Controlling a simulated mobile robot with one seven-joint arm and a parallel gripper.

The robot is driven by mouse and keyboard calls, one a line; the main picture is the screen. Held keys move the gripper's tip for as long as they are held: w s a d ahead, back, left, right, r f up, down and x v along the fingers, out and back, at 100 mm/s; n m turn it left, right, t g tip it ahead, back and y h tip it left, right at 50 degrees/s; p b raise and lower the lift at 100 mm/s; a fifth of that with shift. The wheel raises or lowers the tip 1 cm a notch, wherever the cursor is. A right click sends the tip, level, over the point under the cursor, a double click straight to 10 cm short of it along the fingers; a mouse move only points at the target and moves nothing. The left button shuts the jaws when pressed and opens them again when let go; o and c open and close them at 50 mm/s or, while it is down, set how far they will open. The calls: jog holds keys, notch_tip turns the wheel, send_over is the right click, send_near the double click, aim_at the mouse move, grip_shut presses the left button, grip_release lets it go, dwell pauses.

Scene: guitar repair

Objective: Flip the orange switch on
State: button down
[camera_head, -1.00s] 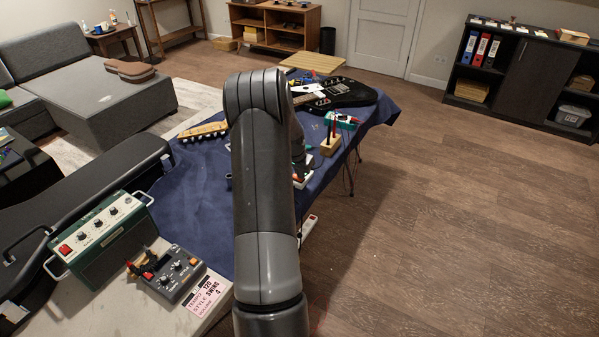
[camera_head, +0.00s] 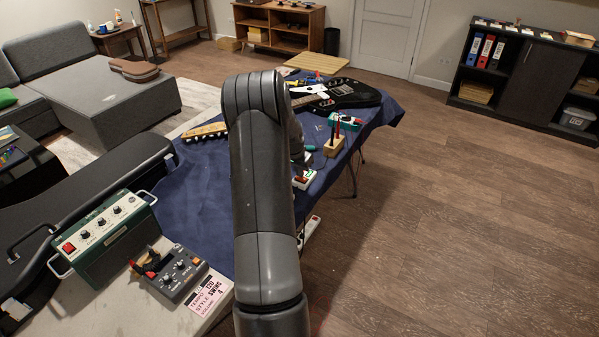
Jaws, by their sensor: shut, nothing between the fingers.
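A small white block with a red-orange patch (camera_head: 303,179) lies on the blue cloth near its right edge, just right of my arm. It may carry the orange switch, but it is too small to tell, and my arm hides its left part. My grey arm rises through the middle of the view and bends away over the table. A dark end part of my arm shows close beside the block. My gripper's fingers are hidden behind the arm, so I cannot see whether they touch anything.
A green amplifier (camera_head: 108,238) with a red switch and a grey pedal (camera_head: 178,272) stand at the near left. A wooden block with upright tools (camera_head: 333,147), a green-white box (camera_head: 346,121) and a black guitar (camera_head: 350,94) lie farther back. The floor at right is clear.

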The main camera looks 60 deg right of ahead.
jog(key=s+v, duration=0.2)
jog(key=v, duration=1.1)
jog(key=shift+s+d+r, duration=0.25)
jog(key=shift+s+d, duration=0.1)
jog(key=w+a+r+n+t, duration=0.1)
jog(key=w+a+r+n, duration=0.3)
jog(key=a, duration=0.7)
jog(key=w+a+r+n+t+y, duration=0.1)
jog(key=w+a+r+n, duration=0.1)
jog(key=a+r, duration=0.6)
jog(key=w+a+r+n+t, duration=0.2)
jog(key=w+a+r+n, duration=0.15)
jog(key=a, duration=0.95)
jog(key=s+a+n, duration=0.3)
jog(key=s+a, duration=0.2)
jog(key=a, duration=0.3)
jog(key=s+a+r+n+t+y, duration=0.1)
jog(key=s+a, duration=0.3)
jog(key=a, duration=0.4)
jog(key=s+a+n+y, duration=0.1)
jog(key=s+a+n, duration=0.3)
jog(key=a, duration=0.4)
jog(key=shift+s+a+r+n+t, duration=0.2)
jog(key=shift+s+r+n+t, duration=0.15)
jog(key=shift+s, duration=0.5)
